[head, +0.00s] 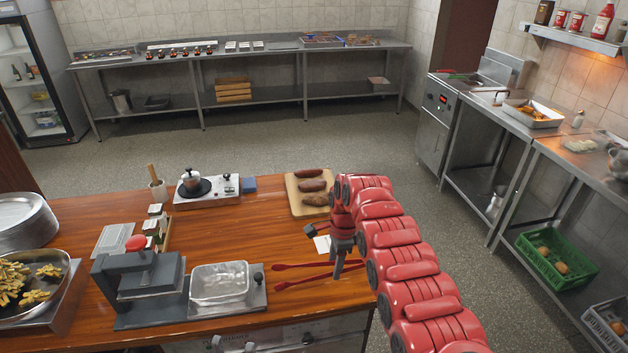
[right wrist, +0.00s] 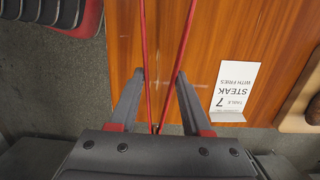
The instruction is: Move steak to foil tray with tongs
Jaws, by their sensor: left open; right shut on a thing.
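Several brown pieces of meat, the steaks (head: 313,186), lie on a wooden board (head: 296,206) at the table's far right. The red tongs (head: 300,267) point left, low over the table. My right gripper (head: 338,275) is shut on them; in the right wrist view the tongs' two red arms (right wrist: 148,60) run apart between its fingers (right wrist: 155,100). The foil tray (head: 220,283) stands empty at the front, left of the tongs' tips.
A grey press (head: 138,280) with a red knob stands left of the foil tray. A card reading "Table 7, steak with fries" (right wrist: 233,90) lies between tongs and board. A pan of fries (head: 30,285) and plates (head: 22,215) are at the left. The table's middle is clear.

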